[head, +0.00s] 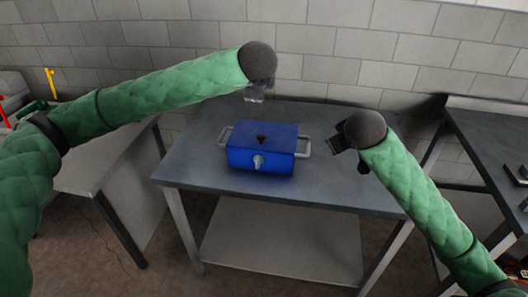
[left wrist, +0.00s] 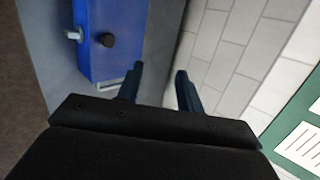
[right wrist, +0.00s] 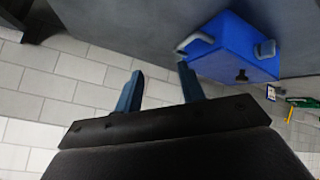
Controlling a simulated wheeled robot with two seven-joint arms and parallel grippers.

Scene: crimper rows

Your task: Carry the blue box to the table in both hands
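The blue box (head: 262,150) stands upright on the grey metal table (head: 345,190). It has a grey handle at each side, a dark knob on its lid and a grey knob on its front. My left gripper (head: 255,97) is above and behind the box's left part, open and empty. My right gripper (head: 348,157) is to the right of the box's right handle, apart from it, and open. The box also shows in the left wrist view (left wrist: 112,18), beyond the open fingers (left wrist: 158,82), and in the right wrist view (right wrist: 235,45), beyond the open fingers (right wrist: 160,82).
A second table (head: 95,165) at the left holds a yellow tool and other items. Another dark table (head: 490,140) stands at the right. A block wall (head: 330,60) runs behind. The grey table's top around the box is clear.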

